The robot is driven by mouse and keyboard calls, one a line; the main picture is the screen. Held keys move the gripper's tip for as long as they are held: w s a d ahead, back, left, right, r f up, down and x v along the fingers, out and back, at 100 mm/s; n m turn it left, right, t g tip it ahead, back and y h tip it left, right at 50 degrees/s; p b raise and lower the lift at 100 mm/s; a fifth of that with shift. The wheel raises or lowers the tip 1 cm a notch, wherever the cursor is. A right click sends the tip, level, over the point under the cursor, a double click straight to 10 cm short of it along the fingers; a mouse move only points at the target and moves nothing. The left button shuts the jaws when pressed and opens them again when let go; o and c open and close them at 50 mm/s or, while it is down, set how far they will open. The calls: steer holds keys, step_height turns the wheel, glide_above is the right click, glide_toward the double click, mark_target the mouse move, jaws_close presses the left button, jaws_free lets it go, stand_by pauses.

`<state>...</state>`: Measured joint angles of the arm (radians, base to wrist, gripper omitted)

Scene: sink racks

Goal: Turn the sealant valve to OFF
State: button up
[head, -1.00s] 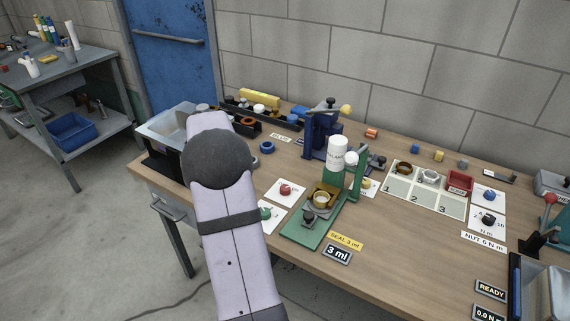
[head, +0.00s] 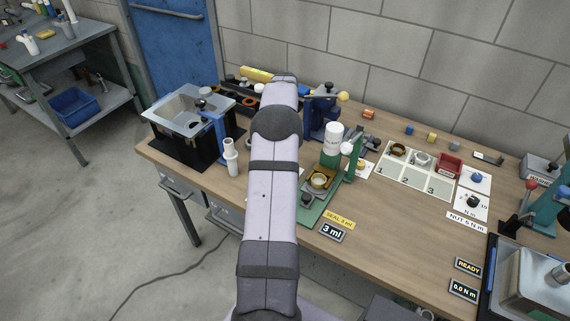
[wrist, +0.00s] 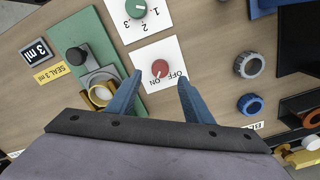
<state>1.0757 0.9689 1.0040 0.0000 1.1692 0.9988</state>
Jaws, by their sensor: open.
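The sealant valve is a red round knob (wrist: 160,68) on a white card (wrist: 154,52) marked OFF and ON, in the wrist view. Which mark the knob points to is too small to tell. My gripper (wrist: 160,77) is open, with one blue finger on each side of the knob as seen from the wrist. No contact is visible, and I cannot tell the height between fingers and knob. In the head view my arm hides the gripper and the valve.
A green knob (wrist: 136,9) on a card numbered 1, 2, 3 is near the valve. The green sealant stand (wrist: 95,45) is close on the left. A white pipe fitting (head: 231,157) stands left of my arm.

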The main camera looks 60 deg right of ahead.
steer(key=shift+f+p, duration=0.75)
steer(key=shift+f, duration=2)
steer(key=c, duration=1.1)
